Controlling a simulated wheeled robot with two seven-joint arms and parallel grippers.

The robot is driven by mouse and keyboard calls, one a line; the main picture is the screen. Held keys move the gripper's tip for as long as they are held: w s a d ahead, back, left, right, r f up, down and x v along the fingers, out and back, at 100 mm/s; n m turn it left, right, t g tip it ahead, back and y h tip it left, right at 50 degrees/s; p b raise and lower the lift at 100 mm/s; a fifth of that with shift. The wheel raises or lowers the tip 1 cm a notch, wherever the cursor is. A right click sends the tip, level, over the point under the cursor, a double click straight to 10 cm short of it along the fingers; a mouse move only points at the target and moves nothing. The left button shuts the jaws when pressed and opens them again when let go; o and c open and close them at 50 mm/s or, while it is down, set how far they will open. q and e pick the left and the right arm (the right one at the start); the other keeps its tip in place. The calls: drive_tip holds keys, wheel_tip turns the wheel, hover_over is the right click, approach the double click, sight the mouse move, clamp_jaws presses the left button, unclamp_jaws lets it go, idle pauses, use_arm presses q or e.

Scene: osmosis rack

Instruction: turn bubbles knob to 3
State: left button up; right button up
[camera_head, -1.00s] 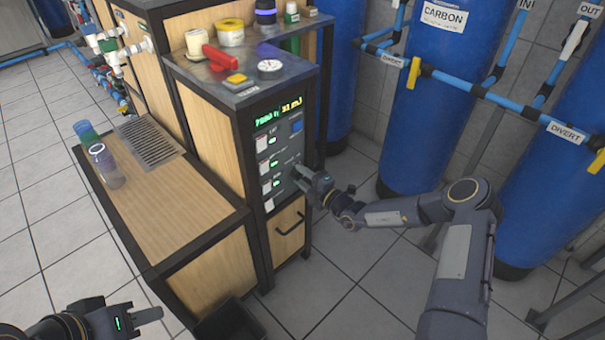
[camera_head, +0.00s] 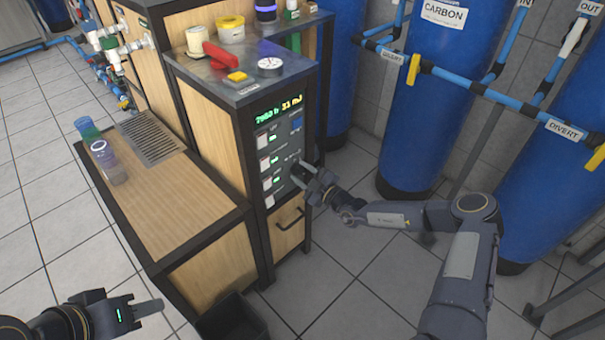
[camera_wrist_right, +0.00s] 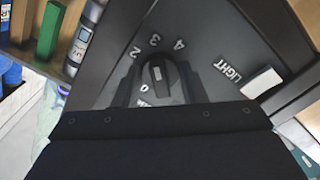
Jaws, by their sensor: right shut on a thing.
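The bubbles knob (camera_wrist_right: 160,80) is a dark dial on the grey panel in the right wrist view. The digits 0, 2, 3 and 4 show around it. A small pale mark on the knob faces roughly toward the 3. My right gripper (camera_wrist_right: 155,86) has a finger on each side of the knob and is shut on it. In the head view my right gripper (camera_head: 299,172) is at the front of the control panel (camera_head: 281,150) and covers the knob there. My left gripper (camera_head: 150,307) is at the lower left, away from the panel; its opening is unclear.
A white switch (camera_wrist_right: 262,82) marked LIGHT is beside the knob. A drawer handle (camera_head: 289,220) lies below the panel. A red tool (camera_head: 220,56) and a gauge (camera_head: 270,66) are on the cabinet top. Blue tanks (camera_head: 430,100) stand behind my right arm.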

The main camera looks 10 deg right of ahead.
drive_tip(key=shift+f, duration=0.1)
idle(0.4)
drive_tip(key=o, duration=0.7)
drive_tip(key=shift+d, duration=0.1)
drive_tip(key=p+v, duration=0.1)
drive_tip(key=v, duration=0.6)
drive_tip(key=shift+s+d, duration=0.15)
drive_tip(key=shift+s, duration=0.25)
